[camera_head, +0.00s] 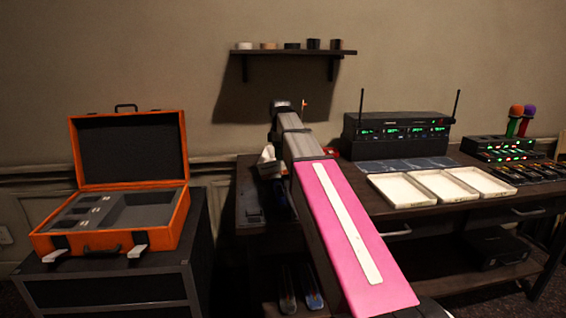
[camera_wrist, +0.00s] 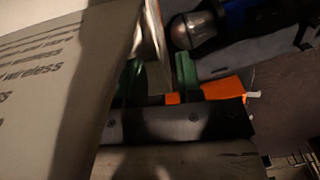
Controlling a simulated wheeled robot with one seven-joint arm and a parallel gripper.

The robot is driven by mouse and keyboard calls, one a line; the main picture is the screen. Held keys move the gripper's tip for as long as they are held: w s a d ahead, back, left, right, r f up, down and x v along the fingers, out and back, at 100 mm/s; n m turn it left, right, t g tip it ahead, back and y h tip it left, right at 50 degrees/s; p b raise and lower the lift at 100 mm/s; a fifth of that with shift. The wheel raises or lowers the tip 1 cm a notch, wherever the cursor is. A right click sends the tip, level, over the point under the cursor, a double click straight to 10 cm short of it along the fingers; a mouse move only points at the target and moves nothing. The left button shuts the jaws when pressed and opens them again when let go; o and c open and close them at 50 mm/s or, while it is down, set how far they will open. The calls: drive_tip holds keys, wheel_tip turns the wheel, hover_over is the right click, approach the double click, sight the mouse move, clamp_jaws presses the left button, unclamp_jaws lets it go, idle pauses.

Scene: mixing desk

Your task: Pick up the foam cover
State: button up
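Two microphones stand at the right end of the desk in the head view, one with an orange foam-like head (camera_head: 517,110) and one with a purple foam-like head (camera_head: 529,110). I cannot make out a loose foam cover. My gripper is at the desk's left end, mostly hidden behind my arm in the head view. In the wrist view its two green fingers (camera_wrist: 160,76) stand apart, with a pale thin edge behind or between them. I see no foam cover held. A microphone with a grey grille (camera_wrist: 194,31) and blue body lies beyond the fingers.
A pale printed box (camera_wrist: 50,80) fills the wrist view's left, close to the fingers. The orange case (camera_head: 158,238) stands open on a dark cabinet at left. White trays (camera_head: 402,190) and a receiver rack (camera_head: 400,130) are on the desk. A shelf (camera_head: 290,53) hangs above.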

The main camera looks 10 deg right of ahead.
sight(280, 165)
drive_tip(key=f, duration=0.5)
drive_tip(key=shift+s+a, duration=0.1)
drive_tip(key=shift+s, duration=0.1)
clamp_jaws()
